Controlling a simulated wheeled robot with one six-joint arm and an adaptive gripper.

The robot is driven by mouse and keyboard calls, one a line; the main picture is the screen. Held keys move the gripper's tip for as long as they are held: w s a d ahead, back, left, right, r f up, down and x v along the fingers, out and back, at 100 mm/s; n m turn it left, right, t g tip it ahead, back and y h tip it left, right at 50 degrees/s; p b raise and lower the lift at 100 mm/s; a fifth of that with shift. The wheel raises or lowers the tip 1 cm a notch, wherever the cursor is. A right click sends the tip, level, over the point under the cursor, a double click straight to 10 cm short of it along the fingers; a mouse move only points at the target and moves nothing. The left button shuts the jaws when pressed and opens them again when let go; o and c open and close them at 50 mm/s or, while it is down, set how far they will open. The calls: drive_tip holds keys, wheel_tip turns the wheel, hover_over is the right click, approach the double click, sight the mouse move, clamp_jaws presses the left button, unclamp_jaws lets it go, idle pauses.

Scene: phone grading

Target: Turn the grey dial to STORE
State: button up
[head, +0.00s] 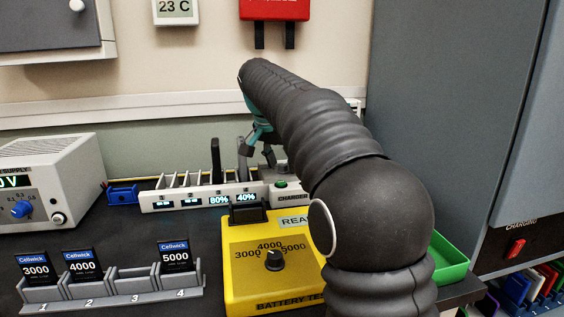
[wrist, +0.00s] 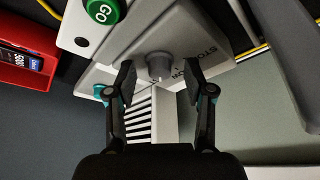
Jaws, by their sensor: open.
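The dial's pointer and setting cannot be made out.
A green GO button (wrist: 102,11) is close to the dial. A red holder (wrist: 26,70) with a 5000 battery is at left. In the head view, the charger strip (head: 180,204), yellow tester (head: 245,290) and battery rack (head: 115,297) stand in front.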

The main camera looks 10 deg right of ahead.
drive_tip(key=shift+f, duration=0.1)
clamp_jaws()
drive_tip(key=shift+n, duration=0.4)
drive_tip(key=n, duration=0.1)
drive_tip(key=n+t+y, duration=0.1)
drive_tip(key=n, duration=0.1)
drive_tip(key=shift+s+d+n, duration=0.1)
drive_tip(key=shift+d+n, duration=0.05)
drive_tip(key=shift+n, duration=0.15)
drive_tip(key=n+y, duration=0.2)
drive_tip(key=n, duration=0.2)
drive_tip(key=shift+d+n, duration=0.15)
drive_tip(key=shift+n, duration=0.15)
drive_tip(key=n+y, duration=0.2)
drive_tip(key=n, duration=0.2)
drive_tip(key=shift+d, duration=0.1)
drive_tip(key=n+g+y, duration=0.1)
drive_tip(key=n, duration=0.3)
drive_tip(key=shift+n, duration=0.4)
